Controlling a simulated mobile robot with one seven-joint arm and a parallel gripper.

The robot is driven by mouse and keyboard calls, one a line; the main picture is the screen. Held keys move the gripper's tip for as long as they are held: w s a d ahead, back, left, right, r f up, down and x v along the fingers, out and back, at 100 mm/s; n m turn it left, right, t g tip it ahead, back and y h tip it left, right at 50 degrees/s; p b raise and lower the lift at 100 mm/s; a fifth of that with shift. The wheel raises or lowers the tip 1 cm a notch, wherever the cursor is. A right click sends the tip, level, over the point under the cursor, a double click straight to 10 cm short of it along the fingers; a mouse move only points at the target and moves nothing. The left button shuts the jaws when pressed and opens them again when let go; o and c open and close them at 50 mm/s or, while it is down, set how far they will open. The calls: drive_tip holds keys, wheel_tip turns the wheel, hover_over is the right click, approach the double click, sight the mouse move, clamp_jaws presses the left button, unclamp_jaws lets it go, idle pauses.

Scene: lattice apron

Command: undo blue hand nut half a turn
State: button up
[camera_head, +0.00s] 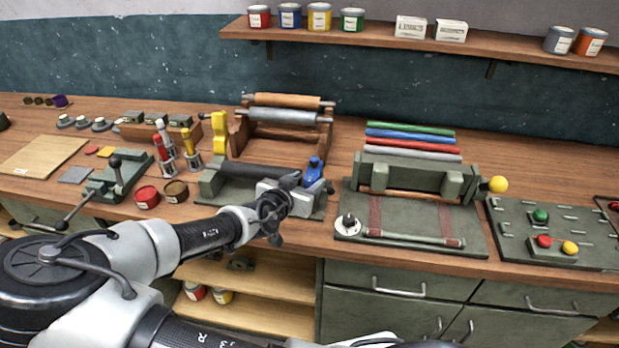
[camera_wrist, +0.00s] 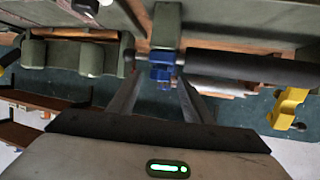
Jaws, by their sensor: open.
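The blue hand nut (camera_head: 314,172) stands at the right end of a dark roller (camera_head: 258,173) on a green-grey bench device. In the wrist view the blue nut (camera_wrist: 162,68) lies ahead, between the lines of the two fingers. My gripper (camera_head: 318,191) is at the near right side of that device, close to the nut. In the wrist view my gripper (camera_wrist: 158,82) is open, one finger on each side of the nut. I cannot tell whether either finger touches it. The nut's lower part is partly hidden in the head view.
A wooden roller rack (camera_head: 283,112) is behind. To the right is a green press (camera_head: 415,180) with a yellow knob (camera_head: 498,184). Red and brown tins (camera_head: 147,196) sit at the left.

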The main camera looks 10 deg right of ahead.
drive_tip(key=c, duration=1.1)
drive_tip(key=shift+o, duration=0.2)
drive_tip(key=shift+d+y+b, duration=0.1)
drive_tip(key=shift+y+b, duration=0.2)
drive_tip(key=n+t+y+b, duration=0.1)
drive_tip(key=n+y+b, duration=0.1)
drive_tip(key=d+n+t+y+b, duration=0.1)
drive_tip(key=n+y+b, duration=0.1)
drive_tip(key=shift+s+d+f+b, duration=0.1)
drive_tip(key=shift+s+f+b, duration=0.1)
drive_tip(key=shift+b, duration=0.15)
drive_tip(key=n+y, duration=0.1)
drive_tip(key=n+y+b, duration=0.1)
drive_tip(key=y+b, duration=0.1)
drive_tip(key=shift+d+r+n, duration=0.25)
drive_tip(key=shift+n, duration=0.15)
drive_tip(key=shift+n+y+b, duration=0.3)
drive_tip(key=shift+b, duration=0.15)
drive_tip(key=shift+r+y, duration=0.1)
drive_tip(key=shift+y, duration=0.2)
